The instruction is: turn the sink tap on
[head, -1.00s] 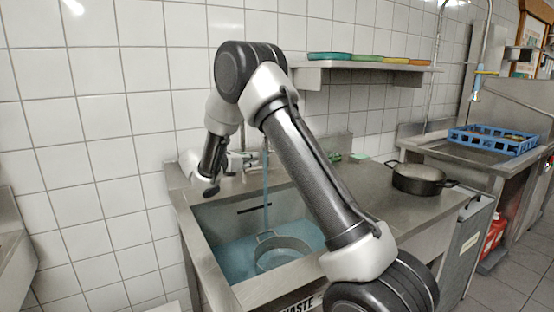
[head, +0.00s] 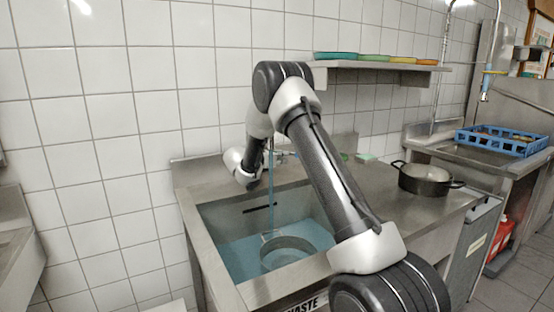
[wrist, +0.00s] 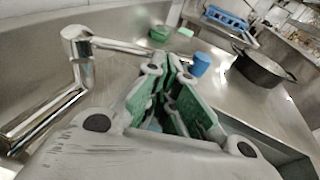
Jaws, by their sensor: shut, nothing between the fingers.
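The chrome tap (wrist: 78,46) stands at the left in the wrist view, with a thick pipe running to the lower left and a thin lever (wrist: 118,46) pointing right. My gripper (wrist: 168,72) is shut and empty, its green-padded fingers just right of the lever's end; I cannot tell whether they touch. In the head view my arm hides most of the tap and the gripper. A thin blue column that looks like running water (head: 271,185) drops into the sink (head: 222,222), which holds blue water and a pot (head: 288,246).
A black-handled pot (head: 425,180) stands on the counter right of the sink. A shelf with coloured dishes (head: 372,57) hangs above. A blue crate (head: 500,140) is far right.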

